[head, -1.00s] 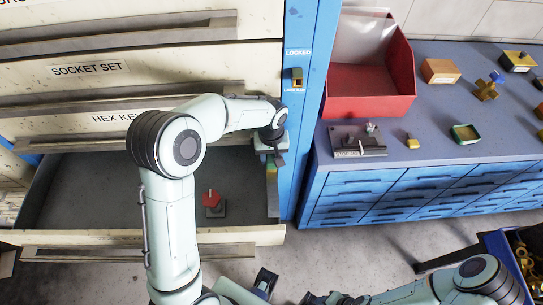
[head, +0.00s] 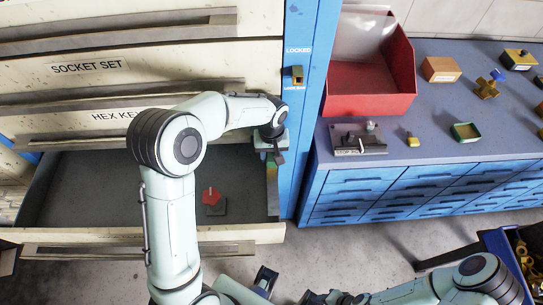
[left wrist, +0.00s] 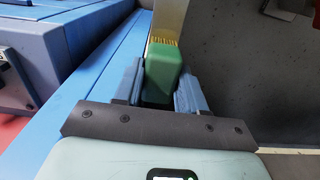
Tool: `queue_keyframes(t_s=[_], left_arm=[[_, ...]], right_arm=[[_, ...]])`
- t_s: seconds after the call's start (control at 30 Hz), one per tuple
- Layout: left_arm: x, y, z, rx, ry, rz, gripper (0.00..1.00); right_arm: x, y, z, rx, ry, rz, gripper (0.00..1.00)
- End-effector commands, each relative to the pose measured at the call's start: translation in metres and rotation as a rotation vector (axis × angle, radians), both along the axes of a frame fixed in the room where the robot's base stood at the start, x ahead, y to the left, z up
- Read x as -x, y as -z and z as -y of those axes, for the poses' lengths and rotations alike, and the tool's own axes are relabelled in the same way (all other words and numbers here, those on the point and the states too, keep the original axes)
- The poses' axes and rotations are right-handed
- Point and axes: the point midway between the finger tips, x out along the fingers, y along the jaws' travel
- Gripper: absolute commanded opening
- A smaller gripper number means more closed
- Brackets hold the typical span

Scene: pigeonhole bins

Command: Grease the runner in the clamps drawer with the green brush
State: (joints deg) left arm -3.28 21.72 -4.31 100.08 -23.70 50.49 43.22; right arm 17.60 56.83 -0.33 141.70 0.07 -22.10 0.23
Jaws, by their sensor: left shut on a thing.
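My left gripper (head: 271,151) is shut on the green brush (left wrist: 162,75), low over the right side of the open drawer (head: 90,195). In the left wrist view the brush's green block sits between the two fingers, its yellow bristles pointing away from the wrist. The bristles are at a pale metal strip, the runner (left wrist: 167,20), which also shows along the drawer's right side in the head view (head: 272,192). I cannot tell whether they touch it. The drawer's own label is not readable. My right arm is at the bottom right; its gripper (head: 318,298) is too unclear to judge.
A red piece (head: 211,195) and a grey square piece (head: 216,208) lie in the drawer. Closed drawers marked SOCKET SET (head: 87,67) and HEX KEY stand above. A blue post (head: 302,120) is close on the right. A red bin (head: 370,90) stands on the blue bench.

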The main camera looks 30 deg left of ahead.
Motion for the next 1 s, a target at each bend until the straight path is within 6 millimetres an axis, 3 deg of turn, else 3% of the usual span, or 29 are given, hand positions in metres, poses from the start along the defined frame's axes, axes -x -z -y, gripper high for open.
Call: queue_keyframes(t_s=[0.63, 1.0], left_arm=[[0.015, 0.002, 0.008, 0.000, 0.000, -0.004, 0.05], [0.013, 0.002, 0.007, 0.000, 0.000, -0.004, 0.05]], right_arm=[[0.004, 0.011, 0.000, 0.001, 0.000, -0.005, 0.42], [0.003, 0.009, 0.000, 0.000, 0.000, -0.003, 0.42]])
